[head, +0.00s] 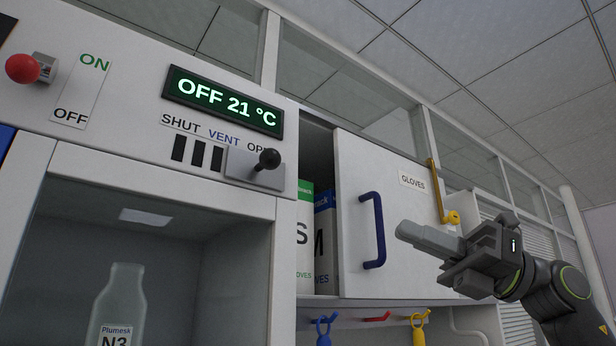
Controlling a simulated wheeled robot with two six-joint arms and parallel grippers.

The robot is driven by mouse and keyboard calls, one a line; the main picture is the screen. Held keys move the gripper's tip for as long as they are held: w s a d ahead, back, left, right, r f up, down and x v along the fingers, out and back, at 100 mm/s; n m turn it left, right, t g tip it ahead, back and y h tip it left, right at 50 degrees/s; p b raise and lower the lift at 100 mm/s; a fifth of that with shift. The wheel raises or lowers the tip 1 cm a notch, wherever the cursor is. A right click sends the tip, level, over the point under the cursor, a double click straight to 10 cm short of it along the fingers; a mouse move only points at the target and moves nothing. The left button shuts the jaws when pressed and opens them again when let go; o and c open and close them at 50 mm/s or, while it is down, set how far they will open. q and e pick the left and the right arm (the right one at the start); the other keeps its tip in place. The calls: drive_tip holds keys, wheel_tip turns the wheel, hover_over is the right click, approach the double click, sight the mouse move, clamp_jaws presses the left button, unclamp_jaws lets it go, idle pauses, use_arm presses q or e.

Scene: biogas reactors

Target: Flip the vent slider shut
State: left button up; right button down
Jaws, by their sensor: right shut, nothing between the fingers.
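The vent slider (253,165) is a grey plate with a black knob (269,158) on the white panel. It sits at the right end of its track, covering part of the word OPEN. Three dark slots (197,153) show uncovered to its left, under the labels SHUT and VENT. My right gripper (400,231) is at the right, shut and empty, pointing left in front of the glove cabinet. It is well to the right of the slider and below it, not touching it. My left gripper is out of view.
A display (224,101) above reads OFF 21 °C. A red-knobbed switch (23,68) is at the far left. The glove cabinet door (395,190) stands partly open, with a blue handle (373,230). A bottle (123,300) stands in the chamber below. Hooks hang underneath the cabinet.

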drive_tip(key=s+r+n+h, duration=0.2)
drive_tip(key=s+r, duration=0.2)
drive_tip(key=s, duration=0.1)
drive_tip(key=shift+s+a+h, duration=0.15)
drive_tip(key=shift+s+h, duration=0.1)
drive_tip(key=shift+h, duration=0.05)
drive_tip(key=p, duration=0.5)
approach(265, 163)
drive_tip(key=a+r, duration=0.2)
drive_tip(key=a, duration=0.1)
drive_tip(key=shift+w+a+p, duration=0.25)
drive_tip(key=shift+a+p, duration=0.05)
drive_tip(key=shift+a, duration=0.75)
